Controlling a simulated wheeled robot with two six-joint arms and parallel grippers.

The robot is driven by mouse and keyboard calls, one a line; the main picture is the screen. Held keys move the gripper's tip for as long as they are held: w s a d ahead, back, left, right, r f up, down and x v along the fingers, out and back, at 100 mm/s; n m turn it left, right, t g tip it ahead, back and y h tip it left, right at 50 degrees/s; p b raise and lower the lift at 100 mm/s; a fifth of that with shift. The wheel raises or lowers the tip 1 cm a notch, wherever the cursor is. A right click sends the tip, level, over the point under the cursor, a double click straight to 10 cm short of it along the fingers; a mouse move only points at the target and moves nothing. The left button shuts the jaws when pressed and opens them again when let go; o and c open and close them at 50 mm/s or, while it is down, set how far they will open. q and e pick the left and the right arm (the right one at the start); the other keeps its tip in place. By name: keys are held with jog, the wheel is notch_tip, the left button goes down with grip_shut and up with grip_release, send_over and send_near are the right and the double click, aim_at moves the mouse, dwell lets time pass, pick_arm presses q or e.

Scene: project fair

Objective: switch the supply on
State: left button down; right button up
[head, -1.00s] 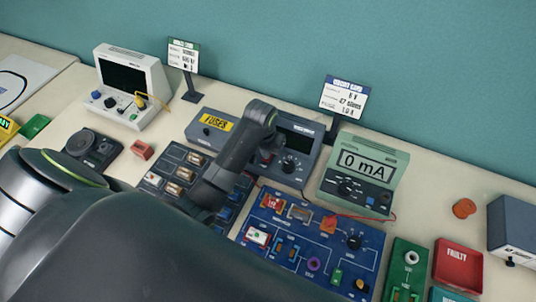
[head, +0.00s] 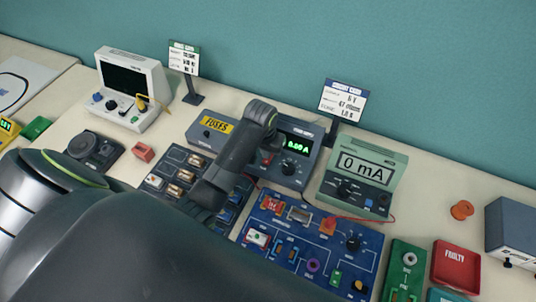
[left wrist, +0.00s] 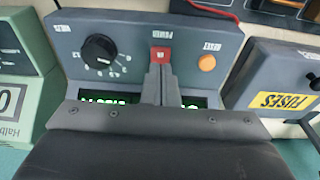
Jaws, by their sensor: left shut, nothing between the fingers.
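The supply (head: 311,160) is a blue-grey box at the back of the table. Its display (head: 298,145) is lit green and reads 0.00 A. In the left wrist view the supply (left wrist: 222,42) appears upside down, with a black knob (left wrist: 101,50), an orange reset button (left wrist: 207,63) and a red power switch (left wrist: 160,53). My left gripper (left wrist: 161,68) is shut and empty, its fingertips right at the red switch; I cannot tell whether they touch it. Its body hides part of the lit display. In the head view the left gripper (head: 266,150) reaches down over the supply's front.
A green meter (head: 375,150) reading 0 mA stands right of the supply. A fuses box (head: 200,138) stands left. A blue circuit board (head: 320,232) with a red lead lies in front. A red faulty tray (head: 457,284) is at the lower right.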

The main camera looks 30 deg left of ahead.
aim_at(266, 161)
pick_arm(q)
notch_tip(266, 161, up, 5)
jog(key=shift+f, duration=0.1)
dwell(0.5)
dwell(0.4)
